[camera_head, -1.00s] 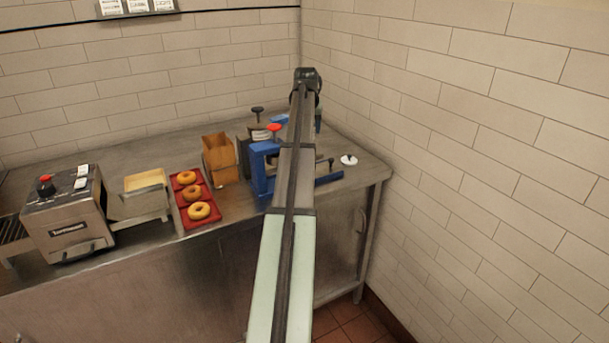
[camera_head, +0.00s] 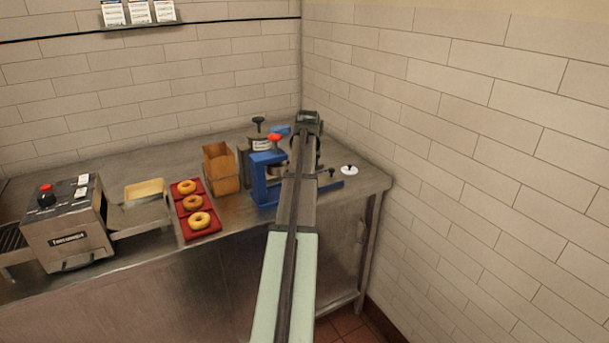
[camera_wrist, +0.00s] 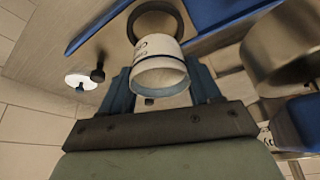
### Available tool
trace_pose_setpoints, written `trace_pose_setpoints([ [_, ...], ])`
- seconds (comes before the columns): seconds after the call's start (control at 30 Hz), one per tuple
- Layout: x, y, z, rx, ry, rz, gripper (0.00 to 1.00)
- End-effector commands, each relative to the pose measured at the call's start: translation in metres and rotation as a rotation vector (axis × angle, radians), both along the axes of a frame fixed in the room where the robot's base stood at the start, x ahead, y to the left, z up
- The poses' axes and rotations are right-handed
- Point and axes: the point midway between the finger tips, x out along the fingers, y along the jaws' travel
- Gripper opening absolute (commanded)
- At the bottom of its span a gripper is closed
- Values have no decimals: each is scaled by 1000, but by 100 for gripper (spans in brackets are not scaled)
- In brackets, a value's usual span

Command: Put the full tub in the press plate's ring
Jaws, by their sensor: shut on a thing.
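My gripper (camera_wrist: 160,88) is shut on the white tub (camera_wrist: 158,52), which has dark lettering and a dark band near its rim. Its contents cannot be made out. In the wrist view the dark ring (camera_wrist: 177,13) shows just beyond the tub, partly covered by it. I cannot tell whether the tub touches the ring. The blue press (camera_head: 262,182) stands on the counter in the head view, left of my arm. Its blue frame also shows in the wrist view (camera_wrist: 215,12). My arm hides the gripper and tub in the head view.
A white lid with a black knob (camera_head: 348,170) lies near the counter's right end. A metal cylinder (camera_wrist: 285,50) is close to my gripper's right in the wrist view. A brown box (camera_head: 220,170), a red tray (camera_head: 204,228) of bagels and a toaster (camera_head: 66,228) stand left.

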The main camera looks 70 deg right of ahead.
Motion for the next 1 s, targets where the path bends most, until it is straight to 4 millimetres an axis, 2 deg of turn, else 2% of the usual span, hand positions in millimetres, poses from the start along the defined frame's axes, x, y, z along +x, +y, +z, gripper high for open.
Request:
trace_pose_setpoints([
  [0.33, 0, 1, -35, 2, 1, 0, 30],
  [0.77, 0, 0, -40, 0, 0, 0, 30],
  [0.8, 0, 0, -40, 0, 0, 0, 66],
  [1.0, 0, 0, -40, 0, 0, 0, 85],
])
